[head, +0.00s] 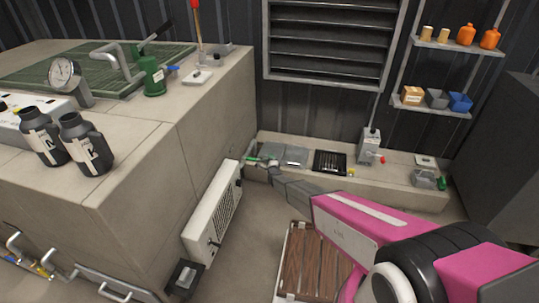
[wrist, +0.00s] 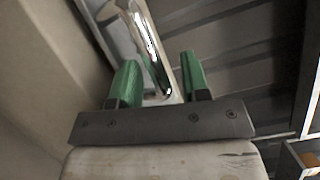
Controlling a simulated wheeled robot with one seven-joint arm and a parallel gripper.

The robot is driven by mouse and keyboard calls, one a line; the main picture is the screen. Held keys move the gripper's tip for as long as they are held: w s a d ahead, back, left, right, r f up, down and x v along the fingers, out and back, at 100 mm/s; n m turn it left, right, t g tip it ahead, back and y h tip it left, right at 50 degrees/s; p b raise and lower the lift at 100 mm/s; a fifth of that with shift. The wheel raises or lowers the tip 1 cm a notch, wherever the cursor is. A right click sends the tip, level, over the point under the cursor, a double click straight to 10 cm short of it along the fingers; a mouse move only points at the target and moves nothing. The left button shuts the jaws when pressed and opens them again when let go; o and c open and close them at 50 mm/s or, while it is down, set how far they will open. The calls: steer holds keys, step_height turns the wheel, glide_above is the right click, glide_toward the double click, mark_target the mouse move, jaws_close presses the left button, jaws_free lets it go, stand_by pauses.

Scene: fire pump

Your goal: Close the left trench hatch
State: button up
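On the low concrete ledge at the back, a grey metal plate (head: 295,156), which appears to be a hatch, lies left of a dark slatted grate (head: 329,162). A lighter metal panel (head: 270,151) is just left of the plate, close to my gripper (head: 257,160); I cannot tell how far it is tilted. In the wrist view, my gripper (wrist: 160,80) has its green fingers apart. A shiny metal bar (wrist: 155,50) shows between them, in front of a pale metal surface. I cannot tell whether the fingers touch the bar.
A large concrete block (head: 150,150) with a white radiator-like unit (head: 214,214) fills the left. A grey switch box (head: 370,147) stands on the ledge. A wooden slatted pallet (head: 310,262) lies on the floor. Shelves (head: 445,45) hang at right. Bare floor shows between block and pallet.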

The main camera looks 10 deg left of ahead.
steer(key=n, duration=0.1)
steer(key=a+n, duration=0.1)
steer(key=n, duration=0.1)
steer(key=shift+s+r, duration=0.15)
steer(key=shift+r, duration=0.15)
steer(key=shift+s+d+r, duration=0.1)
steer(key=shift+s+d, duration=0.05)
steer(key=shift+s, duration=0.05)
steer(key=v, duration=1)
steer(key=shift+f, duration=0.3)
steer(key=shift+s, duration=0.1)
steer(key=s+d+r+n+g+h, duration=0.2)
steer(key=s+d+r+n+g, duration=0.15)
steer(key=d+r, duration=0.65)
steer(key=s+d+r+n+g+h, duration=0.2)
steer(key=d+r+n+g, duration=0.15)
steer(key=d+r, duration=0.65)
steer(key=s+d+r+n+g+h, duration=0.1)
steer(key=s+d+r+n+g, duration=0.2)
steer(key=s+d, duration=0.8)
steer(key=s+d+r+n+g+h, duration=0.1)
steer(key=s+d+r+n+g, duration=0.2)
steer(key=s+d+r+g, duration=0.4)
steer(key=s+d+r, duration=0.4)
steer(key=s+r, duration=0.1)
steer(key=s, duration=0.4)
steer(key=shift+d+r+h, duration=0.2)
steer(key=shift+d+h, duration=0.1)
steer(key=shift+d, duration=0.05)
